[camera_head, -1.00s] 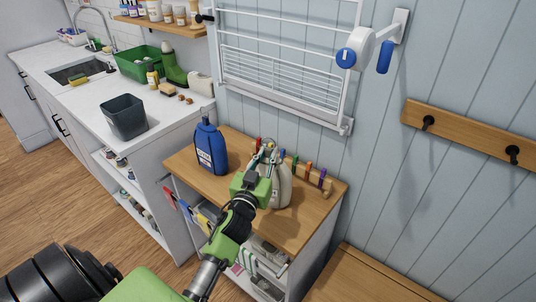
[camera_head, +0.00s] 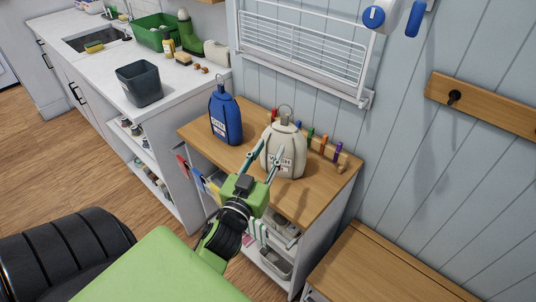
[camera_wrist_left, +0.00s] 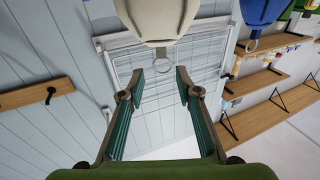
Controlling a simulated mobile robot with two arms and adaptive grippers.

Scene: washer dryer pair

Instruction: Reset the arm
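My left gripper (camera_head: 270,156) is in front of the beige bottle (camera_head: 287,157) in the head view. Its two green fingers are spread, with nothing between them. In the left wrist view my left gripper (camera_wrist_left: 158,80) also shows open and empty. The beige bottle (camera_wrist_left: 157,18) is at the top of that view, beyond the fingertips, with its ring hanging down in the picture. In the head view the bottle stands upright on a small wooden-topped cabinet (camera_head: 330,187). My right gripper is not in view.
A blue bottle (camera_head: 225,117) stands left of the beige one. Coloured pegs (camera_head: 310,136) on a wooden rack are behind it. A wall drying rack (camera_head: 305,50) hangs above. A dark bin (camera_head: 140,83) stands on the white counter (camera_head: 98,68). A wooden bench top (camera_head: 385,272) is at lower right.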

